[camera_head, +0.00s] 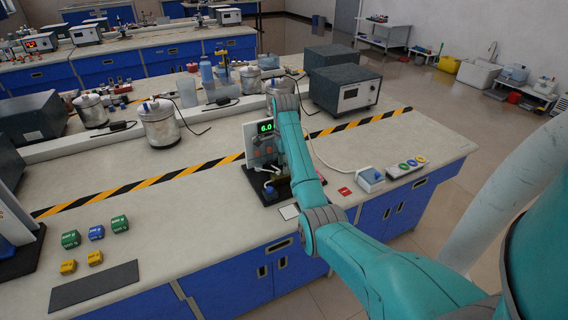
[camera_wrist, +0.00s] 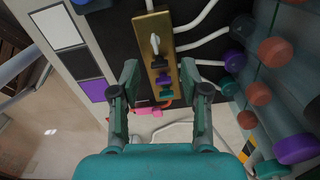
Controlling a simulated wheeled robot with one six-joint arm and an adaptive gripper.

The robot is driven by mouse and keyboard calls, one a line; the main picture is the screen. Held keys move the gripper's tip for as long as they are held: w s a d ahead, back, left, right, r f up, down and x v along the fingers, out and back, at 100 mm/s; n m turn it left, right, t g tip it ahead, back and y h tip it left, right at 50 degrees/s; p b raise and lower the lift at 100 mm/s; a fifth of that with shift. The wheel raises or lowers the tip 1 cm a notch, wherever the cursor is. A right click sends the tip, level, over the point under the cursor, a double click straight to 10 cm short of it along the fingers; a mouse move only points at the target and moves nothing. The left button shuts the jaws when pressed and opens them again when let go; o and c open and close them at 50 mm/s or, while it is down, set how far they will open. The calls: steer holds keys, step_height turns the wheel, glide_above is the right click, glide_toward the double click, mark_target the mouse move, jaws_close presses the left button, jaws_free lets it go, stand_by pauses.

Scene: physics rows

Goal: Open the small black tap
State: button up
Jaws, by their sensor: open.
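A brass strip (camera_wrist: 155,28) in the wrist view carries a row of small taps. A small black tap (camera_wrist: 158,63) sits below a pale lever (camera_wrist: 154,44). A purple tap (camera_wrist: 162,78) and a green tap (camera_wrist: 166,92) are below it. My gripper (camera_wrist: 160,70) is open, one finger on each side of the strip in the picture, with nothing held. I cannot tell its distance from the taps. In the head view my arm partly hides the unit with the green 6.0 display (camera_head: 265,127), and the taps cannot be made out there.
Pale tubes (camera_wrist: 197,17) run right from the strip. Several purple and brown round knobs (camera_wrist: 275,52) crowd the right side. A pink piece (camera_wrist: 148,112) lies below the strip. In the head view, a blue-and-white box (camera_head: 370,179) stands right of my arm; bare bench (camera_head: 185,205) lies left.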

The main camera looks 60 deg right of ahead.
steer(key=shift+f, duration=0.75)
steer(key=shift+c, duration=0.3)
jaws_close()
steer(key=shift+n, duration=2.9)
steer(key=shift+o, duration=0.3)
jaws_free()
